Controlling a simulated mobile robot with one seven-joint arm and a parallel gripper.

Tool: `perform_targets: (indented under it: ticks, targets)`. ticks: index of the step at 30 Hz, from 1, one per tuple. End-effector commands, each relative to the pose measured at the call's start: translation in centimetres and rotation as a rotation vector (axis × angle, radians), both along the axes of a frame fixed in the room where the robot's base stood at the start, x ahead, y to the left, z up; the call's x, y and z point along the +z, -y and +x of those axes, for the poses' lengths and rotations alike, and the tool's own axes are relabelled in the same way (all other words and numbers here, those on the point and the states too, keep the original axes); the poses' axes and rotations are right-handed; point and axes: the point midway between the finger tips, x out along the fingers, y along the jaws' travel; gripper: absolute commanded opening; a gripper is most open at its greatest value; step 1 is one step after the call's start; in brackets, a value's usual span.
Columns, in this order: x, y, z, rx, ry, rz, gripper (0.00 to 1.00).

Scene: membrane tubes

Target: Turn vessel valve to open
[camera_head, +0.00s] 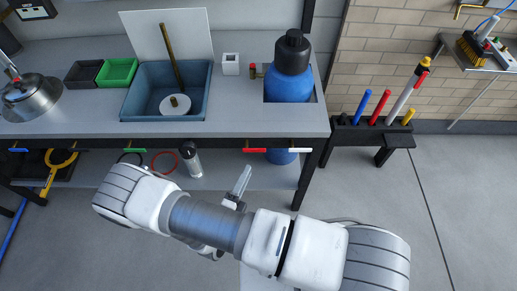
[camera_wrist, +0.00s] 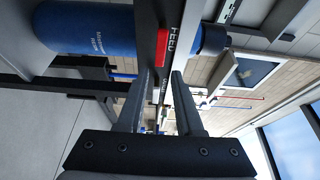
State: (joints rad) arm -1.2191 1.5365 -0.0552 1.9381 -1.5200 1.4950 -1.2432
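The blue vessel (camera_head: 288,88) with a black cap stands upright in a cutout at the right end of the bench. A small valve-like fitting with a red top (camera_head: 253,70) sits just left of it; I cannot tell its handle position. My gripper (camera_head: 240,182) is in front of and below the bench front edge, apart from the vessel, mostly hidden by my arm. In the wrist view my gripper (camera_wrist: 164,72) is open, with nothing visible between its fingers. The vessel (camera_wrist: 85,28) shows there sideways, beyond a red FEED label (camera_wrist: 162,48) on the bench edge. No valve handle is clear there.
On the bench (camera_head: 330,128) are a blue basin (camera_head: 128,100) with a rod, a white block (camera_head: 230,65), black and green bins (camera_head: 117,72) and a metal dome (camera_head: 32,98). A tool rack (camera_head: 372,136) stands to the right. The floor at right is clear.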

Motion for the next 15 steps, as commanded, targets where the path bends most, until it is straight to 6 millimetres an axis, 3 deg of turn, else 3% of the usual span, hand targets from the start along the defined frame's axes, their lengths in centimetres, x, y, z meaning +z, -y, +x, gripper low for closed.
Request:
perform_targets:
  ticks: [9,15]
  targets:
    - [0.1,2.9,6.2,-0.005,0.002,0.001,0.35]
    - [0.0,4.0,8.6,-0.004,0.001,0.003,0.35]
